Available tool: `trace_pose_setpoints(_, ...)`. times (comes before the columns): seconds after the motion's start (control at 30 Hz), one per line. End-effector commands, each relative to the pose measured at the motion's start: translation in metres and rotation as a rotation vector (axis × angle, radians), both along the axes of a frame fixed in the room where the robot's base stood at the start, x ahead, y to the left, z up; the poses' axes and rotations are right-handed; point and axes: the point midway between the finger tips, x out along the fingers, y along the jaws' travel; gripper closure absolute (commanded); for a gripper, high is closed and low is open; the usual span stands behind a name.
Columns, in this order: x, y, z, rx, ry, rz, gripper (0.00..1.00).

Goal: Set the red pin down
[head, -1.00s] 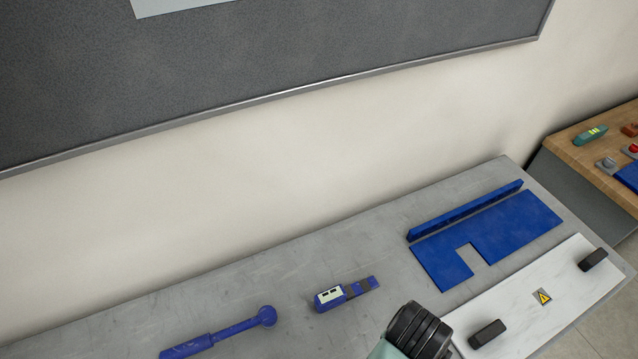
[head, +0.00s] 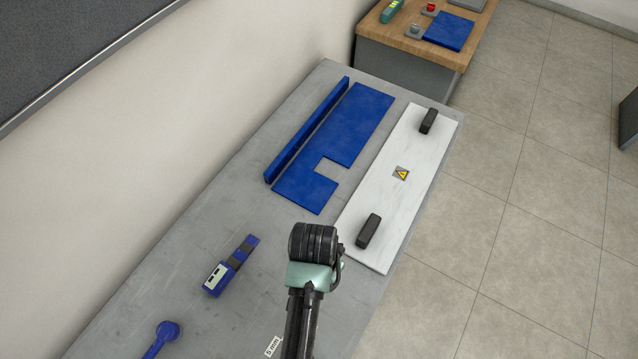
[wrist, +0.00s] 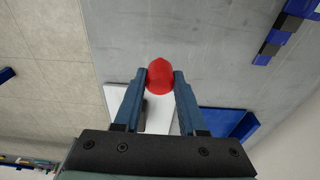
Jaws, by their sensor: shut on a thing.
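The red pin (wrist: 160,76) shows in the wrist view as a rounded red end between the two fingertips. My gripper (wrist: 160,84) is shut on it, one blue-grey finger on each side. The grey table surface (wrist: 205,40) lies beyond the pin in that view; I cannot tell how far the pin is from it. In the head view my arm's black and pale green end part is over the grey table (head: 215,215), but the fingers and the red pin are hidden there.
On the table lie a blue notched plate (head: 350,130), a blue bar (head: 308,130), a white panel (head: 385,205) with two black handles, a blue meter (head: 218,278) and a blue tool (head: 165,332). A wooden bench (head: 440,50) stands beyond.

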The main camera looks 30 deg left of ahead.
Motion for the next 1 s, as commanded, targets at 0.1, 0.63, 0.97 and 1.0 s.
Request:
trace_pose_setpoints(0.1,0.0,0.0,-0.01,0.0,0.001,0.0,1.0)
trace_pose_setpoints(0.63,0.0,0.0,-0.05,0.001,-0.002,-0.001,1.0)
trace_pose_setpoints(0.97,0.0,0.0,-0.053,0.0,-0.001,-0.001,0.36)
trace_pose_setpoints(1.0,0.0,0.0,-0.053,0.0,-0.001,-0.001,0.3)
